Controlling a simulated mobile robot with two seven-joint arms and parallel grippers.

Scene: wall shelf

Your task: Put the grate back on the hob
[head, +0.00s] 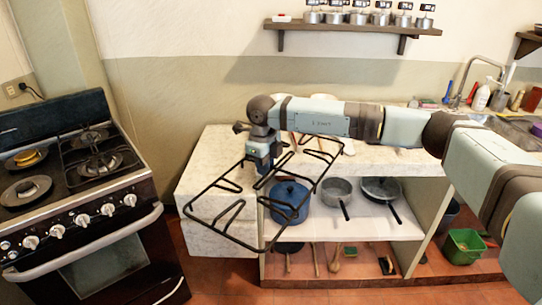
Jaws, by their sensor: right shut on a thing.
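The black wire grate (315,183) is held in the air by my right gripper (264,166), in front of the marble counter. The gripper is shut on it near its far side, and the grate looks slightly tilted. The hob (54,168) is on top of the black stove at the left. The left half of the hob has bare burners (26,190) with no grate over them. A second grate (100,158) sits on its right half. The held grate is apart from the hob, to its right. My left gripper is not in view.
The marble counter (210,150) stands right of the stove. Below it, a blue pot (290,203) and pans (337,190) sit on a white shelf. A wall shelf (352,28) with canisters is above. Knobs (82,220) and an oven handle stick out at the stove's front.

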